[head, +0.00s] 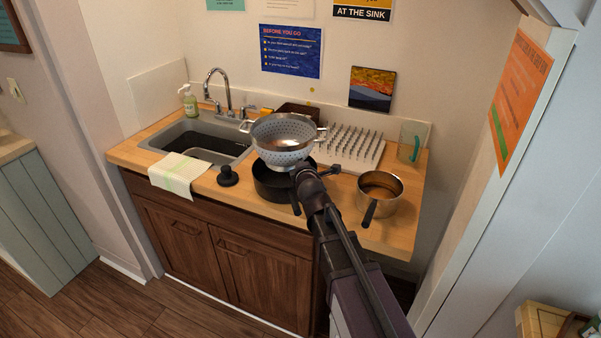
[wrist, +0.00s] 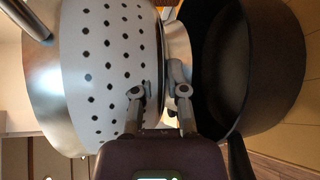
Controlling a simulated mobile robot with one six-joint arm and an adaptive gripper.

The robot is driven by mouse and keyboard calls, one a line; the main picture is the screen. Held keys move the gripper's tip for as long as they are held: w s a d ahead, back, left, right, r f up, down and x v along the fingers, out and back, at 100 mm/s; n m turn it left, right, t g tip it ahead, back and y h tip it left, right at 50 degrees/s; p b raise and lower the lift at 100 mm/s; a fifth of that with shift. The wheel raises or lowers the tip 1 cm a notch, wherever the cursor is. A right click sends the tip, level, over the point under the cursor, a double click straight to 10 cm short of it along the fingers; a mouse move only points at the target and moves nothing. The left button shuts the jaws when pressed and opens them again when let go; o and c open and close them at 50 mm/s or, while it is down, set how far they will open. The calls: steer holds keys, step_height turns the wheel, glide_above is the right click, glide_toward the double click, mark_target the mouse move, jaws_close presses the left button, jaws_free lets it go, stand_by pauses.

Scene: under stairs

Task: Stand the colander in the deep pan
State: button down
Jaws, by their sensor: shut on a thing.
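The colander (head: 283,150), pale with dark holes and a metal rim, is upright above the black deep pan (head: 268,187) in the head view. My gripper (head: 303,170) is shut on the colander near its base, on the side toward me. In the wrist view the fingers (wrist: 160,94) close on the lower part of the colander (wrist: 105,60). The dark pan (wrist: 262,75) opens close beside the colander's base there. The colander hides much of the pan's opening in the head view. I cannot tell whether its base touches the pan.
A steel saucepan (head: 383,200) stands to the right on the wooden counter (head: 330,220). A spiked white drying rack (head: 360,155) and a greenish glass (head: 411,140) are behind. A black knob-like object (head: 228,177), a cloth (head: 182,175) and the sink (head: 190,130) lie left.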

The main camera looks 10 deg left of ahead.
steer(key=shift+f+b, duration=1.3)
steer(key=shift+f, duration=0.25)
steer(key=shift+f+b, duration=0.55)
steer(key=c, duration=0.7)
jaws_free()
steer(key=shift+o, duration=0.2)
steer(key=shift+s, duration=0.1)
steer(key=shift+r, duration=0.15)
steer(key=p+v, duration=0.3)
steer(key=v, duration=0.9)
steer(key=shift+r, duration=0.4)
